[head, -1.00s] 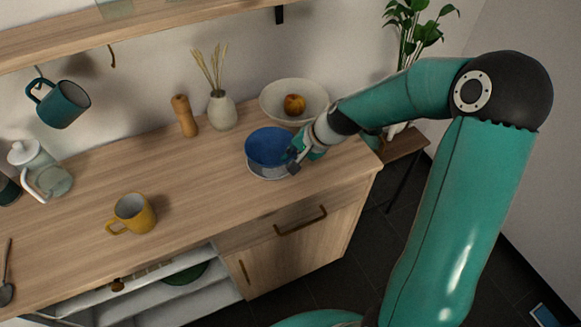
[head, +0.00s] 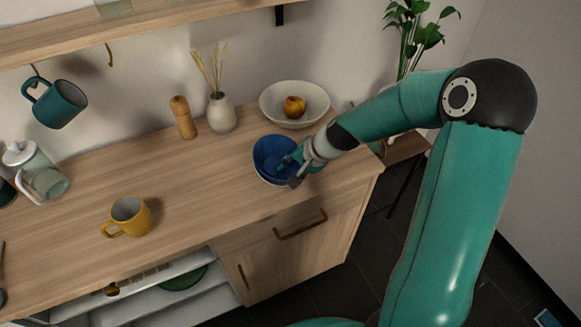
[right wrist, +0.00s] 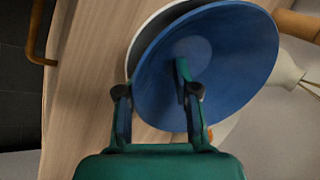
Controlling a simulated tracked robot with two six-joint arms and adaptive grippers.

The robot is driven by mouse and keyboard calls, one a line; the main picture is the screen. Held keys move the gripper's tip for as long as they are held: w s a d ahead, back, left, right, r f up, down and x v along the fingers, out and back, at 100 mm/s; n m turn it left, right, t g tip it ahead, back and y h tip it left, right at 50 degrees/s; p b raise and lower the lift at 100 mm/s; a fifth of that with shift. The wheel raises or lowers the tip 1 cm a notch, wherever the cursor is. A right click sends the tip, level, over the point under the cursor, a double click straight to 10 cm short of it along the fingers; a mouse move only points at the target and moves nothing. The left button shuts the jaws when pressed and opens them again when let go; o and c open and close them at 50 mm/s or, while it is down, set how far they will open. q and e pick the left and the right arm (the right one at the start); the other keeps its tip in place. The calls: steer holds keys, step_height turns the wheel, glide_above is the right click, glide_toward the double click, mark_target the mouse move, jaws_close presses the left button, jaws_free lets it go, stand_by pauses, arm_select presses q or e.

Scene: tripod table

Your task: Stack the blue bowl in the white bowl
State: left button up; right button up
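The blue bowl (head: 268,150) sits low on the white bowl (head: 263,181) near the counter's right end. It looks tilted towards me. Only a sliver of the white bowl's rim shows below it; it also shows behind the blue bowl (right wrist: 240,75) in the right wrist view. My right gripper (head: 292,170) straddles the blue bowl's near right wall. One finger is inside the bowl; the other is outside, its tip hidden behind the wall. I cannot tell whether they pinch the wall. My left gripper is not in view.
A larger pale bowl (head: 272,108) with an apple (head: 294,106) stands just behind. A vase (head: 222,115) and a wooden mill (head: 183,118) are at the back. A yellow mug (head: 130,215) stands front left. The counter between the mug and the bowls is clear.

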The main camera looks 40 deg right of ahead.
steer(key=shift+r, duration=0.1)
steer(key=shift+d+r, duration=0.1)
steer(key=shift+r, duration=0.1)
steer(key=p+v, duration=0.1)
steer(key=v, duration=1)
steer(key=shift+s+r, duration=0.2)
steer(key=shift+s, duration=0.05)
steer(key=shift+d, duration=0.1)
